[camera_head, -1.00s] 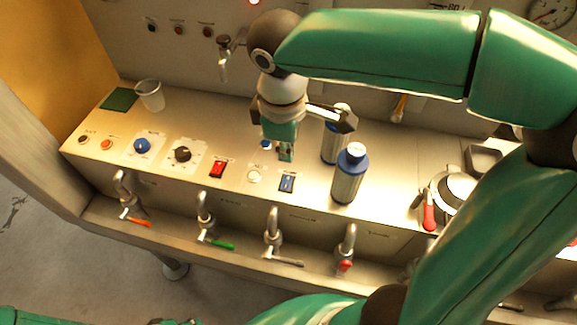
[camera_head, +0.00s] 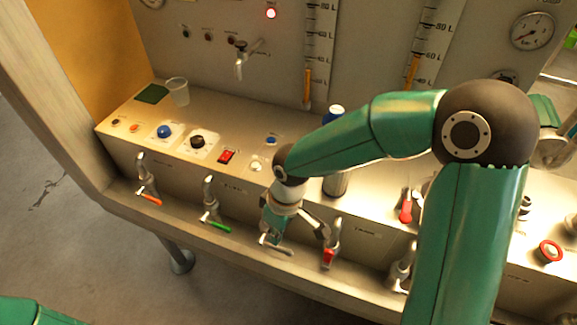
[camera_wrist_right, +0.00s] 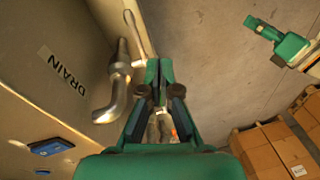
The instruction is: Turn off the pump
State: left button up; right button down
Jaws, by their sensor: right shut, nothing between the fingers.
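I cannot read which control is the pump's. On the sloped panel, a red rocker switch (camera_head: 227,156) shows, left of my right arm; a blue rocker switch (camera_wrist_right: 52,147) shows in the right wrist view. My right gripper (camera_head: 268,240) is shut and empty, in front of the panel's front face, at the tap with the grey lever (camera_head: 278,249). In the right wrist view the gripper (camera_wrist_right: 163,98) points down beside that tap, whose bent spout (camera_wrist_right: 113,105) is close to the left finger; contact is unclear. My left gripper (camera_wrist_right: 262,30) shows small in the wrist view, its jaws unclear.
A red lamp (camera_head: 271,13) glows on the back wall. Taps with orange (camera_head: 150,200), green (camera_head: 217,226) and red (camera_head: 328,258) levers line the front. A clear cup (camera_head: 178,91) stands at the left back.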

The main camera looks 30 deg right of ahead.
pick_arm(q)
jog(key=shift+s, duration=0.1)
pick_arm(e)
jog(key=s+a+f+m+y, duration=0.1)
jog(key=s+f+m, duration=0.3)
jog(key=f, duration=0.6)
jog(key=s+a+f+m+y, duration=0.1)
jog(key=s+f+m, duration=0.3)
jog(key=f, duration=0.6)
jog(key=shift+s+a+f+t, duration=0.3)
jog(key=shift+s+a+f, duration=0.1)
jog(key=shift+s, duration=0.55)
